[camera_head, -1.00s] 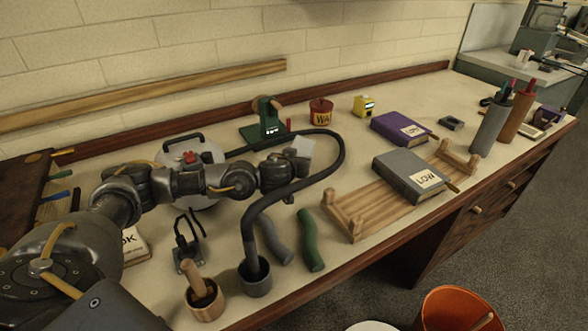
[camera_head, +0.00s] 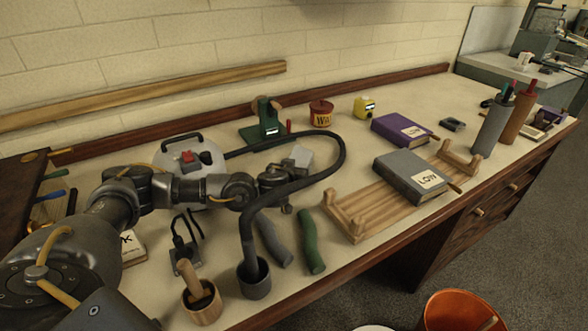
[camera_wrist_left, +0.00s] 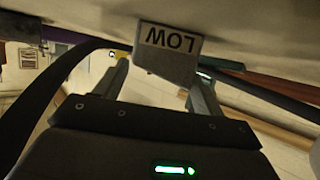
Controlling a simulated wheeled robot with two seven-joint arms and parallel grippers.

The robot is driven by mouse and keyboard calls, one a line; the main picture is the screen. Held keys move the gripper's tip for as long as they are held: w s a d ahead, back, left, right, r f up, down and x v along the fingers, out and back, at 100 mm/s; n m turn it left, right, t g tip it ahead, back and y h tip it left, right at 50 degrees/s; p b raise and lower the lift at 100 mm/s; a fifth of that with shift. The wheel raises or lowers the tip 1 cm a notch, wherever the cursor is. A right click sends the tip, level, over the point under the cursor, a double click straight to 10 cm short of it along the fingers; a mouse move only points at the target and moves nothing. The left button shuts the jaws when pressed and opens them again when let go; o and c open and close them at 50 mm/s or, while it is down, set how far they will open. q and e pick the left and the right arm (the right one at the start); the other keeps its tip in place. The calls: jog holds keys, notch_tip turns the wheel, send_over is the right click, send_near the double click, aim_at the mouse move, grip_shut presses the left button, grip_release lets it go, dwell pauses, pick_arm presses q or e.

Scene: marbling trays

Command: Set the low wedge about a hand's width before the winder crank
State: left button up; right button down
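The low wedge (camera_head: 300,155) is a small grey block on the bench side of my left gripper, in front of the green winder crank (camera_head: 264,122). In the left wrist view the wedge (camera_wrist_left: 165,64) shows its LOW label upside down between my fingertips. My left gripper (camera_head: 286,172) seems shut on it, with a finger at each side; it also shows in the left wrist view (camera_wrist_left: 160,75). I cannot tell whether the wedge touches the bench. The black hose partly covers the gripper in the head view. My right gripper is not in view.
The black hose (camera_head: 341,157) loops close around my left gripper. A grey LOW book (camera_head: 405,175) lies on a wooden rack (camera_head: 365,212) to the right.

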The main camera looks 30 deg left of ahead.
pick_arm(q)
jog(key=shift+o, duration=1)
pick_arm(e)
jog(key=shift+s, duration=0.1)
pick_arm(q)
jog(key=shift+r, duration=0.1)
jog(key=shift+s+d+r, duration=0.1)
jog(key=shift+s, duration=0.1)
jog(key=b+v, duration=0.1)
jog(key=v, duration=0.4)
jog(key=shift+s, duration=0.15)
jog(key=b+v, duration=0.2)
jog(key=v, duration=0.2)
jog(key=shift+s+d+r, duration=0.1)
jog(key=shift+s+d, duration=0.05)
jog(key=shift+s, duration=0.25)
jog(key=shift+s+d+r, duration=0.1)
jog(key=shift+s+r, duration=0.3)
jog(key=shift+s, duration=0.25)
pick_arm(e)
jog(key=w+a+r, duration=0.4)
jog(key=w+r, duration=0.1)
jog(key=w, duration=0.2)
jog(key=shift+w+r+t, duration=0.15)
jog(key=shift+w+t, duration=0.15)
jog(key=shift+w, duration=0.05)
